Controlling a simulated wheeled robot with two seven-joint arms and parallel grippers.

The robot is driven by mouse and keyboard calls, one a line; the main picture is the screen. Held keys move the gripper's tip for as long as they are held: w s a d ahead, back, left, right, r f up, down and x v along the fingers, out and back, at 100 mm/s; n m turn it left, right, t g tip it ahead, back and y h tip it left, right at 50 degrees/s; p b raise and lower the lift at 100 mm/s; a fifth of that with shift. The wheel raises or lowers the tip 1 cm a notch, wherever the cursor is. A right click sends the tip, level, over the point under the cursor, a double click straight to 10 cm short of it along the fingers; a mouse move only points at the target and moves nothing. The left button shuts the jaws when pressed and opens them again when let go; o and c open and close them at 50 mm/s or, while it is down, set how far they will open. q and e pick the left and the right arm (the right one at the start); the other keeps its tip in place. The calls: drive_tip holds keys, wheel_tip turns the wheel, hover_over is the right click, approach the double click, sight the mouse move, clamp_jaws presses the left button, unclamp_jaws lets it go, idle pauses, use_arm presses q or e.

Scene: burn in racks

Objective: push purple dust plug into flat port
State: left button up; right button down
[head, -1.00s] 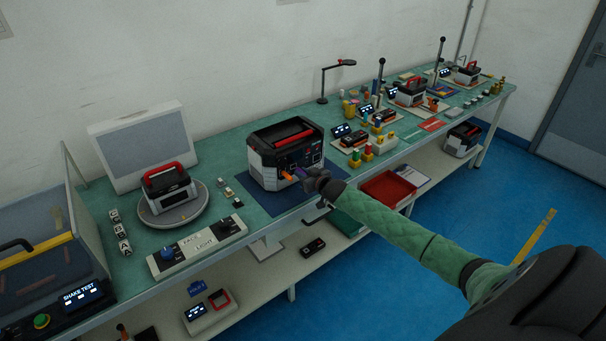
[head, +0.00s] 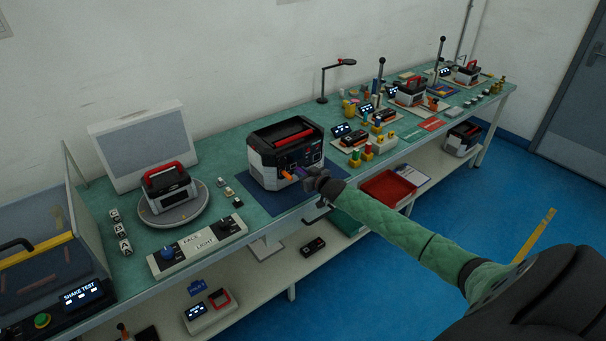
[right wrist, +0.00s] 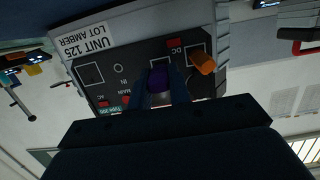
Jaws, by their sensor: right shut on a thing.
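The unit (head: 285,152), a black and grey box with a red handle, stands on a dark blue mat on the bench. Its port panel (right wrist: 125,75) fills the upper middle of the right wrist view, upside down. My right gripper (head: 314,177) is at the front of the unit, shut on the purple dust plug (right wrist: 159,80). The plug points at the panel, in front of a square port; its tip hides the port's inside, so I cannot tell how deep it sits. An orange plug (right wrist: 202,62) sticks out of the DC port beside it. My left gripper is not in view.
Another square port (right wrist: 91,74) shows near the panel's other end. A turntable with a smaller unit (head: 168,188) and a control box (head: 197,247) stand to the left. A red tray (head: 388,188) is on the lower shelf.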

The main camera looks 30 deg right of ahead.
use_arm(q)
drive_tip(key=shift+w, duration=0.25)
use_arm(e)
drive_tip(key=shift+w, duration=0.15)
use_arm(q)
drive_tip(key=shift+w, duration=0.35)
use_arm(e)
drive_tip(key=shift+w+f, duration=0.1)
drive_tip(key=shift+w, duration=0.1)
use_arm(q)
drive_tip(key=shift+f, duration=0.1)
use_arm(e)
drive_tip(key=shift+w, duration=0.1)
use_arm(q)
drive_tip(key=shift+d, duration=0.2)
use_arm(e)
drive_tip(key=shift+w, duration=0.15)
drive_tip(key=shift+w, duration=0.1)
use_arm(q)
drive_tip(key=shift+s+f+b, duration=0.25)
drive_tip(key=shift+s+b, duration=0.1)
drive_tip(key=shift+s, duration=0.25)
use_arm(e)
drive_tip(key=shift+w, duration=0.2)
